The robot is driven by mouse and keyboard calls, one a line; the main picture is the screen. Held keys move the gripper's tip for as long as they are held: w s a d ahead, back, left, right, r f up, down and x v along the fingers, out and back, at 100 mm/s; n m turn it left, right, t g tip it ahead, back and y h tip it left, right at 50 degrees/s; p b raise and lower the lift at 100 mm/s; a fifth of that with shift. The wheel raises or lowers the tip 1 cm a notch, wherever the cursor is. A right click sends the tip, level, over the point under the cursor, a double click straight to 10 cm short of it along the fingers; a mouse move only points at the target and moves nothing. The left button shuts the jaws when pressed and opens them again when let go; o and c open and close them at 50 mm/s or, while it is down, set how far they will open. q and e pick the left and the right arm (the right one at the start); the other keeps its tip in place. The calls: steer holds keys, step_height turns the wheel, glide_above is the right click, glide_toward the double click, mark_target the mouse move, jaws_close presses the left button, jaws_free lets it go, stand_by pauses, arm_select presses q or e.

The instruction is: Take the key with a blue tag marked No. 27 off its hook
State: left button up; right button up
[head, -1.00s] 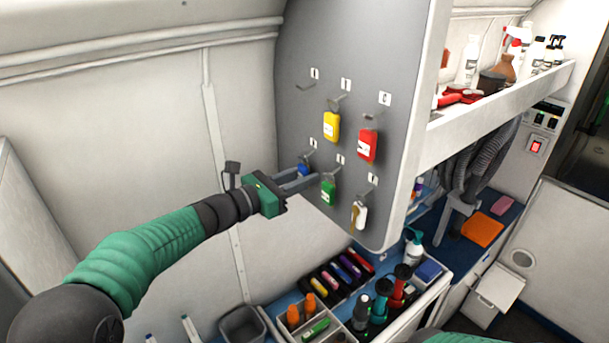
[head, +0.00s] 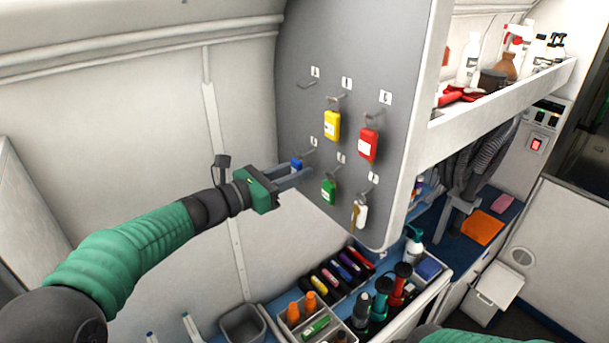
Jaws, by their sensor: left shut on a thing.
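The blue tag (head: 297,163) shows as a small blue patch between the fingertips of my left gripper (head: 296,173), in front of the grey hook panel. My left gripper is shut on it. Its number and its key are hidden or too small to make out. The tag is close to the lower left hook (head: 308,154); I cannot tell whether it is clear of the hook. My right gripper is not in view.
Yellow (head: 332,126), red (head: 368,145), green (head: 328,191) and white (head: 360,214) tags hang on nearby hooks of the grey panel (head: 300,120). The upper left hook is empty. Below is a counter with a bottle tray and a grey bin (head: 242,325).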

arm_select(q)
steer(key=shift+b+v, duration=0.7)
steer(key=shift+v, duration=2.05)
steer(key=shift+d, duration=0.1)
